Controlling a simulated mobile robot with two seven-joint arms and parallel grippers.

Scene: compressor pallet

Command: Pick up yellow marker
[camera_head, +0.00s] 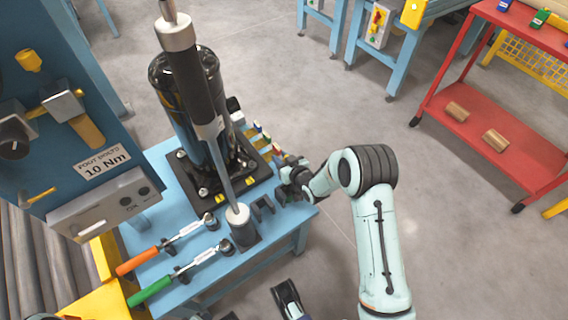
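A row of small markers (266,139) with coloured ends lies along the right edge of the blue workbench (163,205), beside the black compressor (176,75). Green, red and blue ends show. I cannot pick out the yellow marker for certain at this size. My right gripper (289,183) is at the near end of this row, low over the bench's right corner. Its dark fingers blend with dark holders beside it, so I cannot tell whether it is open or shut, or holds anything. My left gripper is not clearly seen.
A tall tool (205,95) stands in front of the compressor, its lower end at a dark holder (243,236). Orange-handled (137,262) and green-handled (150,290) wrenches lie at the bench front. A blue tool panel (60,130) is left; a red cart (500,125) stands right across clear floor.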

